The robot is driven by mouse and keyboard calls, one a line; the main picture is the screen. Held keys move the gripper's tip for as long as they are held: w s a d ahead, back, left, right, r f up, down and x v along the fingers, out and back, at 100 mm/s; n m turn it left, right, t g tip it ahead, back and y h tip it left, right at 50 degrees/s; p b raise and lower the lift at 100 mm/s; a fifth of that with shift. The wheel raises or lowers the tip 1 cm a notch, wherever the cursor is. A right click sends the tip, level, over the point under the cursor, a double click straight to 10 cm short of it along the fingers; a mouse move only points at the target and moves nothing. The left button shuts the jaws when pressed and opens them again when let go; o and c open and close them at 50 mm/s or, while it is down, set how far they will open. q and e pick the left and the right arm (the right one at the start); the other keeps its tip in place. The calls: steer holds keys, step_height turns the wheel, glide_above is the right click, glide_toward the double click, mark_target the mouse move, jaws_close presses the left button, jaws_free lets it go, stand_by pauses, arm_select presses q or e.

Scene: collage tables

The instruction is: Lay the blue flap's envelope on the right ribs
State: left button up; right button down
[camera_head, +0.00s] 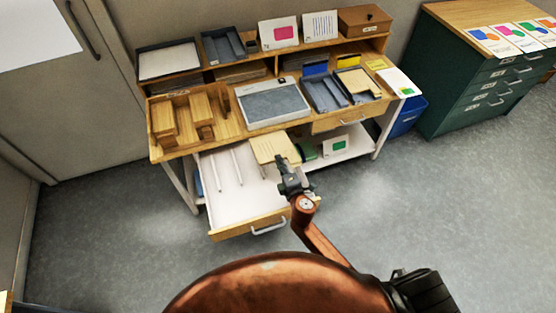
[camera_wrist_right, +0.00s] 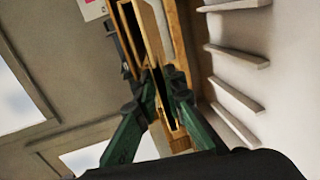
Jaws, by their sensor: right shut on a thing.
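My right gripper (camera_head: 284,165) is shut on a flat tan envelope (camera_head: 272,147) and holds it above the back right part of the open drawer. In the right wrist view its green fingers (camera_wrist_right: 166,88) close on the tan envelope (camera_wrist_right: 152,35), seen nearly edge-on. No blue flap shows on the side of it that I see. The open drawer (camera_head: 222,216) has a white inside with several raised white ribs (camera_head: 237,166); the right ribs are partly hidden by the envelope and gripper. White ribs (camera_wrist_right: 237,55) also show in the right wrist view. My left gripper is not in view.
The wooden desk top above holds a wooden sorter (camera_head: 163,122), a grey-topped board (camera_head: 272,105) and blue-grey trays (camera_head: 318,97). A white card with a green patch (camera_head: 336,147) stands on the lower shelf. A blue bin (camera_head: 407,116) stands right; the front floor is clear.

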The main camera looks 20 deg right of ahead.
steer(key=shift+w+a+f, duration=0.2)
steer(key=shift+w+f, duration=0.25)
steer(key=shift+w, duration=0.25)
steer(key=shift+w+f+b, duration=0.1)
steer(key=shift+f+b, duration=0.5)
steer(key=w+f+b, duration=0.1)
steer(key=f+b, duration=0.2)
steer(key=w+f+b, duration=0.2)
steer(key=f+b, duration=0.1)
steer(key=w+f+b, duration=0.1)
steer(key=f+b, duration=0.2)
steer(key=shift+w+a+f, duration=0.1)
steer(key=shift+w+f, duration=0.05)
steer(key=shift+f, duration=0.2)
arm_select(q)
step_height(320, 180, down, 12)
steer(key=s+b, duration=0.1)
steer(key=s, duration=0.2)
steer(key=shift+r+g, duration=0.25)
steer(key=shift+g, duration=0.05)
arm_select(e)
steer(key=shift+x, duration=0.8)
steer(key=shift+f, duration=0.1)
steer(key=c, duration=1.9)
jaws_free()
steer(key=shift+c, duration=0.2)
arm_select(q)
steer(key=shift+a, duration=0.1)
